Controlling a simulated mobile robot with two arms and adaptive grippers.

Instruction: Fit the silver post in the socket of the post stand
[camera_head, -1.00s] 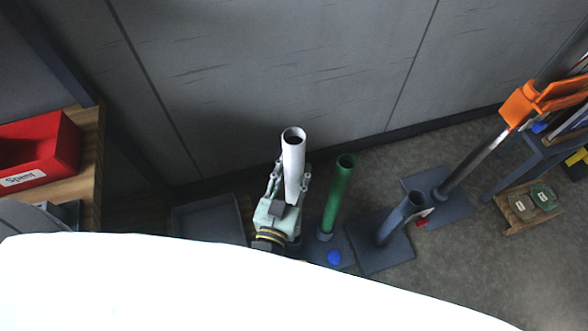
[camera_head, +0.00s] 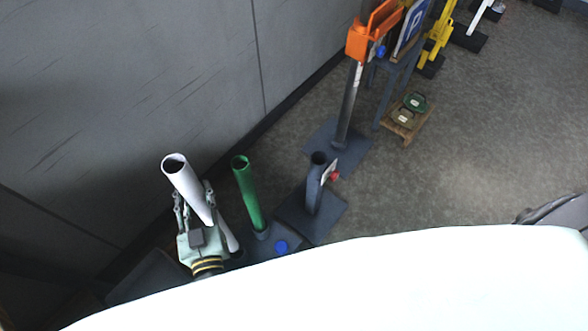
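The silver post (camera_head: 185,183) is a pale hollow tube, tilted, with its open top toward the upper left. My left gripper (camera_head: 197,212) is shut around it, and its lower part (camera_head: 228,237) shows beyond the fingers. Its lower end is by a dark ring (camera_head: 237,257), a socket of the post stand (camera_head: 262,247); I cannot tell whether it is inside. The stand is a dark base with a blue knob (camera_head: 281,246). A green post (camera_head: 247,195) stands in its other socket, right of the silver post. My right gripper is not in view.
A dark tube on a plate (camera_head: 314,190), with a red knob, stands right of the green post. An orange-topped metal pole (camera_head: 349,105) stands behind it. The wall (camera_head: 140,90) is close on the left. Open floor (camera_head: 480,150) lies to the right.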

